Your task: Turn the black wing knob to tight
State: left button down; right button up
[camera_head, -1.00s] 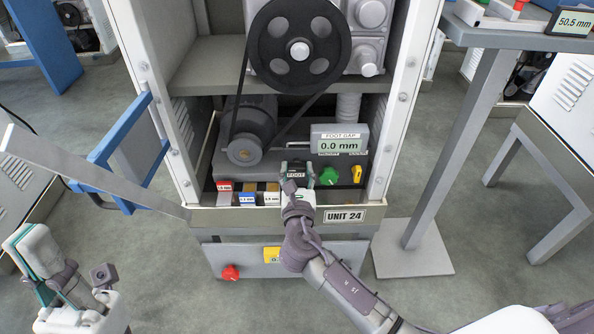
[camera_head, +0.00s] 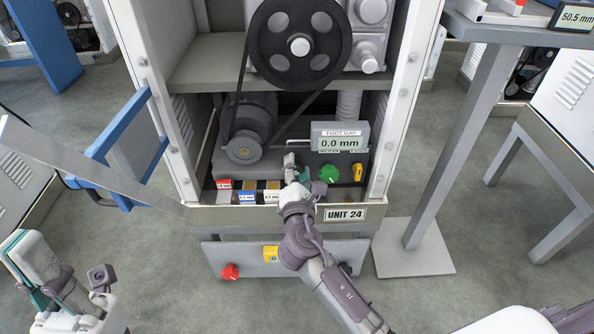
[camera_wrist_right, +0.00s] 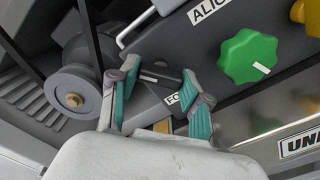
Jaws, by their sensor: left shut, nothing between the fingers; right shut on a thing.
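The black wing knob (camera_wrist_right: 160,77) shows in the right wrist view between the fingertips of my right gripper (camera_wrist_right: 163,78). The fingers are shut on its wing from both sides, and the gripper and wing are turned at a slant. A white label beginning "FO" is partly covered by a finger. In the head view my right gripper (camera_head: 296,176) reaches the front panel of the machine and hides most of the knob. My left gripper (camera_head: 24,250) is shut and empty at the lower left, away from the machine.
A green knob (camera_wrist_right: 248,56) and a yellow knob (camera_head: 357,172) sit right of the black one. The foot gap display (camera_head: 339,137) above reads 0.0 mm. Labelled blocks (camera_head: 247,197) lie left of my right gripper.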

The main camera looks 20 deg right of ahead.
jog(key=m+b, duration=0.1)
jog(key=m, duration=0.3)
jog(key=shift+m, duration=0.3)
jog(key=shift+d+m+b, duration=0.1)
jog(key=shift+m+b, duration=0.6)
jog(key=shift+m, duration=0.9)
jog(key=o, duration=1.2)
jog(key=shift+c, duration=0.2)
jog(key=shift+s+a, duration=0.2)
jog(key=shift+s, duration=0.25)
jog(key=v, duration=1.1)
